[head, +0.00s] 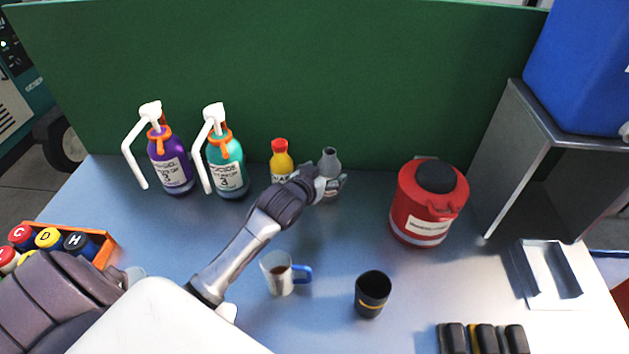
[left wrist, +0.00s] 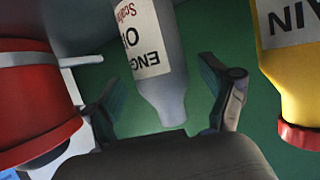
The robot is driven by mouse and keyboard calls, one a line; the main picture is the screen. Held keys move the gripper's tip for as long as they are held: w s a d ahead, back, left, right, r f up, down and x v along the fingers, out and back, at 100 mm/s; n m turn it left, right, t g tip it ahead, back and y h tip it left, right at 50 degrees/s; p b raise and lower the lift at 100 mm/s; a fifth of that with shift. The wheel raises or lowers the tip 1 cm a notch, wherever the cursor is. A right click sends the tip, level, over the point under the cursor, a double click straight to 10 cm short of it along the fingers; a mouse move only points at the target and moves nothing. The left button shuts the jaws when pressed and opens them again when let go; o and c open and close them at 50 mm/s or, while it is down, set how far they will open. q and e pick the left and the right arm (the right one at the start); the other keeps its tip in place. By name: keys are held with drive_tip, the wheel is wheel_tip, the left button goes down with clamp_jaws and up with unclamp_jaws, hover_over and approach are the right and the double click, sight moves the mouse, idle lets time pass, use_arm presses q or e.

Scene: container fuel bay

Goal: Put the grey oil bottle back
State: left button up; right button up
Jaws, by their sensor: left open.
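The grey oil bottle (head: 330,158) stands upright on the table near the green back panel, right of the yellow bottle. My left gripper (head: 332,184) reaches it from the front left, with its fingers at the bottle's body. In the left wrist view, the scene appears upside down and the grey bottle (left wrist: 158,72) lies between the two spread fingers of the gripper (left wrist: 166,88). The gripper is open, with a gap visible beside the bottle. The bottle's lower part is partly hidden by the gripper in the head view. My right gripper is not in view.
A yellow bottle with a red cap (head: 281,163) stands close to the left, with teal (head: 228,172) and purple (head: 171,168) pump bottles beyond. A red canister (head: 420,225) is at right. A measuring jug (head: 277,275) and dark cup (head: 371,296) stand in front.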

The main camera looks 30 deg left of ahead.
use_arm(q)
drive_tip(key=v, duration=0.7)
drive_tip(key=shift+b, duration=0.3)
